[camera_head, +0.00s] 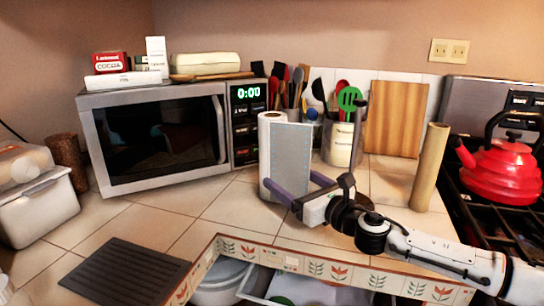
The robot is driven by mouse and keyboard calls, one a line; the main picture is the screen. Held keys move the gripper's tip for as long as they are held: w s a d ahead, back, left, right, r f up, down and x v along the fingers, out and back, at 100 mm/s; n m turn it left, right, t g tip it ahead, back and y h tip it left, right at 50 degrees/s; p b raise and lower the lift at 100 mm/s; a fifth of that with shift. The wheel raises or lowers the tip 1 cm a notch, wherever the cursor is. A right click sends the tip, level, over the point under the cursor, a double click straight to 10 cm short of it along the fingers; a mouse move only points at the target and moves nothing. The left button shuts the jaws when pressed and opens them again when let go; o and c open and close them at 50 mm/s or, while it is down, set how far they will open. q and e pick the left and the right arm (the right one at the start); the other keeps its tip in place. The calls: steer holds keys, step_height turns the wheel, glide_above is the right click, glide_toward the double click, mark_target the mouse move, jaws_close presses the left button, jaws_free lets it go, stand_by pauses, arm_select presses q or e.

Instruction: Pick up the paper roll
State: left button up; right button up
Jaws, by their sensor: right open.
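The white paper roll (268,132) stands upright on the tiled counter, just right of the microwave. A flat grey-white sheet (291,150) hangs at its right front side and hides part of it. My right gripper (291,178) reaches in from the right, low over the counter. Its two purple fingers are spread apart and point at the lower part of the roll, one at its front left and one to its right. Nothing is clamped between them. I cannot tell whether a finger touches the roll. My left gripper is not in view.
The microwave (160,135) stands left of the roll. A utensil crock (341,150) and a cutting board (393,118) stand behind. A tan cylinder (430,167) stands right, near the red kettle (498,170).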

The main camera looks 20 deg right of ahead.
mark_target(278, 173)
steer(key=shift+w+a+f, duration=0.15)
steer(key=shift+w+a, duration=0.1)
steer(key=shift+w, duration=0.4)
steer(key=shift+f+b+x, duration=0.2)
steer(key=shift+b+x, duration=0.15)
steer(key=shift+x, duration=1.85)
steer(key=shift+r, duration=0.1)
steer(key=c, duration=1.2)
